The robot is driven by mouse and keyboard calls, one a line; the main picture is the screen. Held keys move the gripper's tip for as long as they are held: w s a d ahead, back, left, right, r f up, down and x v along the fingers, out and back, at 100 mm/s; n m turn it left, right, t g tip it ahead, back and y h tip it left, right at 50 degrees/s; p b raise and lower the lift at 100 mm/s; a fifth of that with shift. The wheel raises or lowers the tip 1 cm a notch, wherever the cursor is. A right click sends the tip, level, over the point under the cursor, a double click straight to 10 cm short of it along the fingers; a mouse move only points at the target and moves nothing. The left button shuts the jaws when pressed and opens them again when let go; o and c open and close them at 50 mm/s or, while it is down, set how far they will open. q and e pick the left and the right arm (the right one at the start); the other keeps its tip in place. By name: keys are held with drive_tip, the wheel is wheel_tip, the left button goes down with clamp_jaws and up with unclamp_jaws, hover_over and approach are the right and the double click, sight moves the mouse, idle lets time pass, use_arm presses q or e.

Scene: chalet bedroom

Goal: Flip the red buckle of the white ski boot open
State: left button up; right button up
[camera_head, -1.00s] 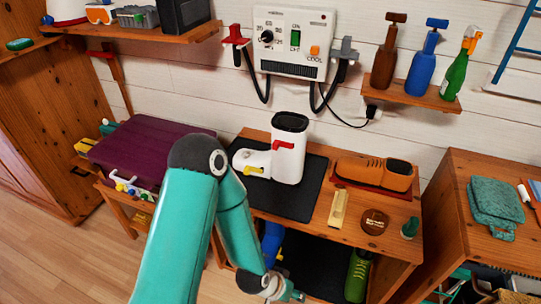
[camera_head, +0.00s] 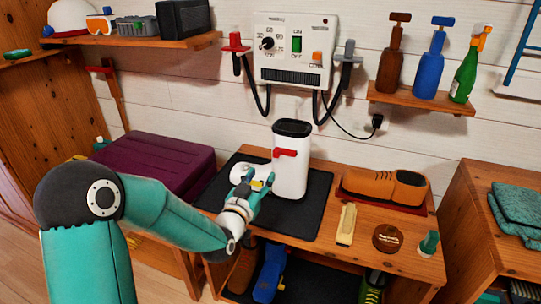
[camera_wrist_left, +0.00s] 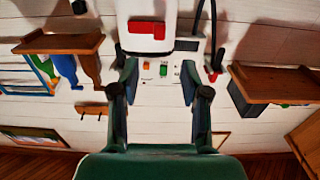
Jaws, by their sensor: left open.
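The white ski boot (camera_head: 291,172) stands upright on a black mat (camera_head: 318,196) on the wooden bench. Its red buckle (camera_head: 285,152) lies across the front of the shaft, and a yellow buckle (camera_head: 257,184) shows lower on the foot. My left gripper (camera_head: 250,182) is in front of the boot's foot, below and left of the red buckle, and hides part of the toe. In the left wrist view, which looks upside down, the left gripper (camera_wrist_left: 158,82) has its fingers spread with nothing between them. The red buckle (camera_wrist_left: 147,28) shows beyond the fingertips.
A brown shoe (camera_head: 385,186), a yellow-handled brush (camera_head: 346,224) and a round tin (camera_head: 387,238) sit right of the mat. A purple case (camera_head: 155,160) is to the left. The dryer panel (camera_head: 293,50) and its hoses hang on the wall behind.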

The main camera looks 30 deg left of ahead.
sight(275, 155)
use_arm(q)
drive_tip(key=p+x, duration=0.1)
drive_tip(key=x, duration=1)
drive_tip(key=shift+s, duration=0.1)
